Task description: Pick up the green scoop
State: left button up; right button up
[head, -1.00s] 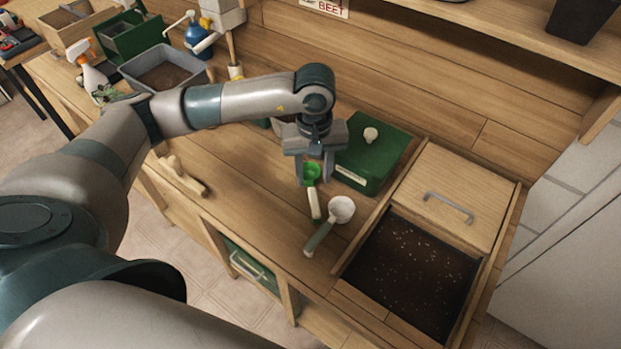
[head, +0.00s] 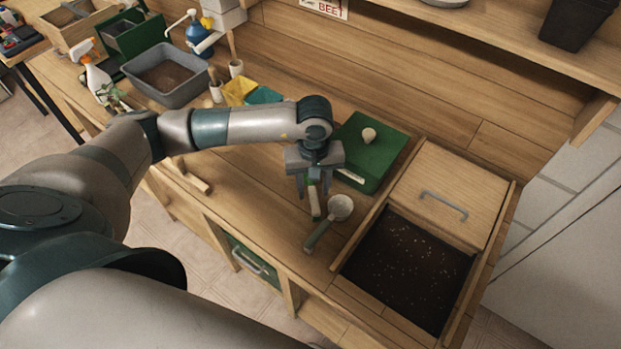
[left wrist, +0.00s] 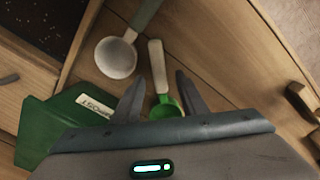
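The green scoop, with a green bowl and a pale handle (head: 315,207), lies on the wooden bench top, its bowl mostly hidden behind my gripper in the head view. In the left wrist view its green bowl (left wrist: 166,106) and pale handle (left wrist: 157,62) show between the fingers. My left gripper (head: 313,192) points down over the scoop; it is open, with a finger on either side and gaps to the scoop (left wrist: 160,76). Whether the fingertips reach bench height is unclear. My right gripper is not in view.
A white scoop with a grey-green handle (head: 318,237) lies close beside, to the right. A green box with a knob (head: 376,140) stands behind. A soil bin (head: 408,262) with a wooden lid (head: 450,185) is at the right. The bench to the left is mostly clear.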

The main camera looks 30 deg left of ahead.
pick_arm(q)
jog(key=shift+s+f+p, duration=0.1)
jog(key=shift+f+p, duration=0.45)
jog(key=shift+f, duration=0.9)
grip_shut()
